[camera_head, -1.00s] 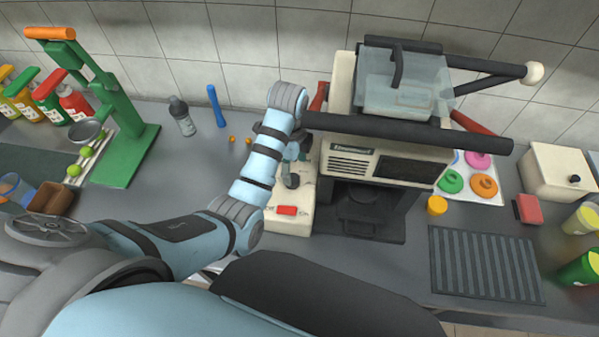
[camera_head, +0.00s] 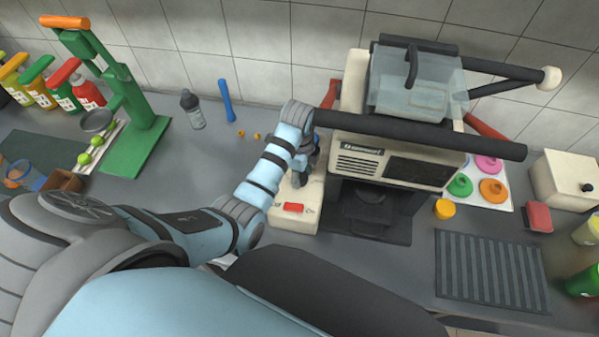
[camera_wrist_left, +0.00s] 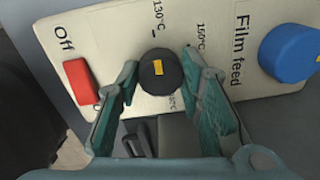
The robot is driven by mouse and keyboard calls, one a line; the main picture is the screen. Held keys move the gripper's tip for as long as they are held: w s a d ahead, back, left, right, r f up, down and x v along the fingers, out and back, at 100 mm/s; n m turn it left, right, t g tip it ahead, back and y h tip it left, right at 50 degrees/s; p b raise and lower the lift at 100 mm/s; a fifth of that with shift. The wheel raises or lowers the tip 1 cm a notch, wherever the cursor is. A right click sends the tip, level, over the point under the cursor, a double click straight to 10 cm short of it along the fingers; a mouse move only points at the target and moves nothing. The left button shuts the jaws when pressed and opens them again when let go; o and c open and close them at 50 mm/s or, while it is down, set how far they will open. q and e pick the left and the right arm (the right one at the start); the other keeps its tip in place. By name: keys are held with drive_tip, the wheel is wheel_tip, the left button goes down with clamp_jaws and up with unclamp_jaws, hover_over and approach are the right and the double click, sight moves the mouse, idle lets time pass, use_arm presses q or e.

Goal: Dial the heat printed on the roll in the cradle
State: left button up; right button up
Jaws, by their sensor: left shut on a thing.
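The black heat dial (camera_wrist_left: 161,71) with a yellow mark sits on a cream control panel (camera_wrist_left: 215,20). Labels around it include 130°C, what looks like 150°C, and a partly covered one. My left gripper (camera_wrist_left: 160,73) is shut on the dial, one teal finger on each side. In the head view the left gripper (camera_head: 305,160) is at the panel (camera_head: 296,219) beside the cream sealing machine (camera_head: 357,150), and the dial is hidden there. I cannot make out a roll in a cradle or its printed heat. My right gripper is not in view.
A red switch marked Off (camera_wrist_left: 81,82) and a blue Film feed knob (camera_wrist_left: 291,52) flank the dial. A long black bar (camera_head: 420,134) crosses the machine's front, close to my left wrist. A green press (camera_head: 139,120) and bottles stand left; a ribbed mat (camera_head: 490,271) lies right.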

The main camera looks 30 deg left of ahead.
use_arm(q)
drive_tip(key=shift+m, duration=0.3)
drive_tip(key=m, duration=1.1)
idle(0.6)
drive_tip(key=o, duration=1.1)
drive_tip(key=shift+c, duration=0.2)
drive_tip(key=shift+o, duration=0.5)
